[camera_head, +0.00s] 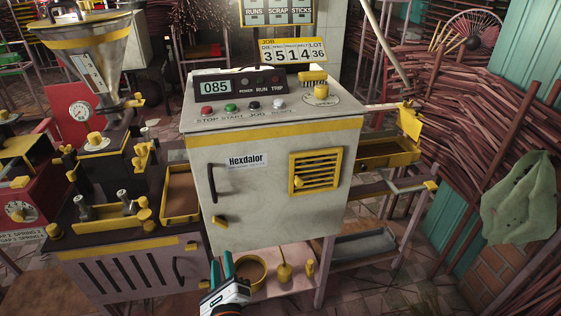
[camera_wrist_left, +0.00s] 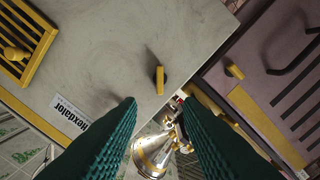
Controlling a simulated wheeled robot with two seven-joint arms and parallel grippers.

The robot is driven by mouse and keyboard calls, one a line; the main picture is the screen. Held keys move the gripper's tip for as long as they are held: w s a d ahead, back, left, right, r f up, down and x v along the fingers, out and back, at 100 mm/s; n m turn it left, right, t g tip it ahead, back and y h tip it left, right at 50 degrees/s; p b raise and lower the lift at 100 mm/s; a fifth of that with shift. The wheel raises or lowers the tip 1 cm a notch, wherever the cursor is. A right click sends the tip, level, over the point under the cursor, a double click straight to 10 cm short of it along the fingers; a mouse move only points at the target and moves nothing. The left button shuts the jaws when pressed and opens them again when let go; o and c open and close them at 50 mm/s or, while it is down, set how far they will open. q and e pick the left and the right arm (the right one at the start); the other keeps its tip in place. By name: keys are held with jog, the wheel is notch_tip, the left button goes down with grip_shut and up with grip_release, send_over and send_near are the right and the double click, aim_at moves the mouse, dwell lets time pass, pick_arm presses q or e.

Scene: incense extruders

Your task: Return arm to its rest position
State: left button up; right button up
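My left gripper (camera_head: 222,265) comes up from the bottom of the head view, in front of the lower front of the white Hexdalor cabinet (camera_head: 225,200). Its two green ribbed fingers also show in the left wrist view (camera_wrist_left: 158,104). They stand apart with nothing between them, so the gripper is open and empty. The cabinet's yellow latch (camera_wrist_left: 160,80) lies just beyond the fingertips in that view. I cannot tell the exact gap to the cabinet. My right gripper is in neither view.
A metal hopper (camera_head: 90,55) and a dark machine bench (camera_head: 110,235) stand at the left. A low shelf under the cabinet holds a yellow ring (camera_head: 251,272). A yellow tray (camera_head: 388,153) sits at the right. Bundles of sticks (camera_head: 470,110) fill the back right.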

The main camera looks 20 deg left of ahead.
pick_arm(q)
jog(key=s+f+n+g+h+p, duration=0.25)
jog(key=s+f+g, duration=0.2)
jog(key=f, duration=0.95)
jog(key=s+f+n+g+h+p, duration=0.25)
jog(key=s+f+g+h, duration=0.2)
jog(key=f, duration=0.95)
jog(key=s+d+f+n+g+h+p, duration=0.1)
jog(key=s+f+n, duration=0.3)
jog(key=s, duration=0.4)
jog(key=s+d+f+n+g, duration=0.1)
jog(key=s+f+n, duration=0.3)
jog(key=s, duration=0.5)
jog(key=s+d+f+n+g+h+p, duration=0.1)
jog(key=s+f+n+g, duration=0.2)
jog(key=s+n, duration=0.3)
jog(key=shift+s+f+h+p, duration=0.3)
jog(key=shift+s+f, duration=0.45)
jog(key=shift+s, duration=0.45)
